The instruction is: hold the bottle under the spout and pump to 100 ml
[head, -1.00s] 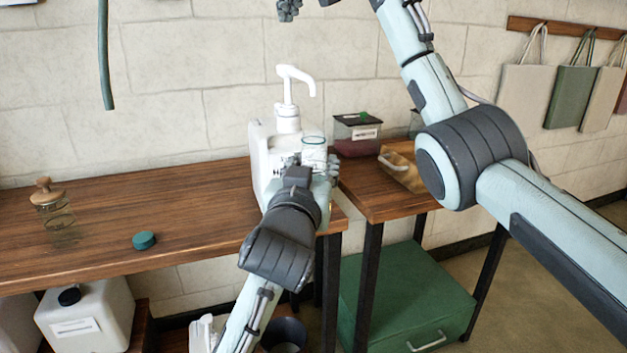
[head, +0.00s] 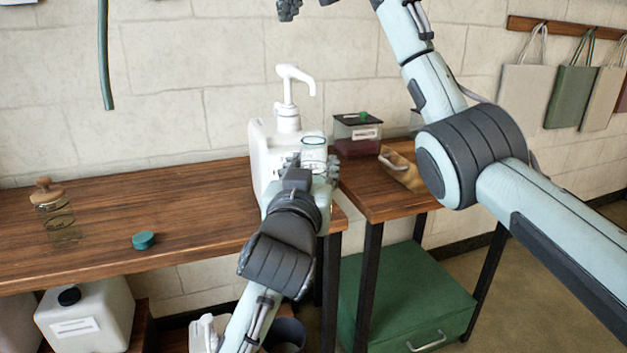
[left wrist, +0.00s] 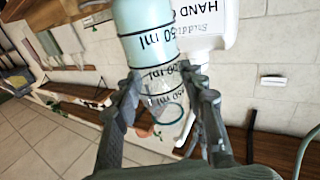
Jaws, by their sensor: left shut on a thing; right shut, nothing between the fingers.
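The clear bottle (head: 314,157) with a teal rim stands upright below the spout tip of the white pump (head: 287,100), with a gap between. The pump sits on a white container (head: 262,150) at the bench's right end. My left gripper (head: 311,171) is shut around the bottle. In the left wrist view the bottle (left wrist: 148,45) appears upside down, with black ml marks and pale teal liquid in its base part; the exact level is hard to read. That view also shows my left gripper (left wrist: 166,90). My right gripper (head: 289,10) is shut and empty, above the pump, cut by the top edge.
A wooden bench (head: 190,225) holds a teal cap (head: 143,240) and a corked glass jar (head: 55,210). A lidded dark red box (head: 357,140) and a tan object (head: 401,170) are on the right table. A green cabinet (head: 405,295) stands below.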

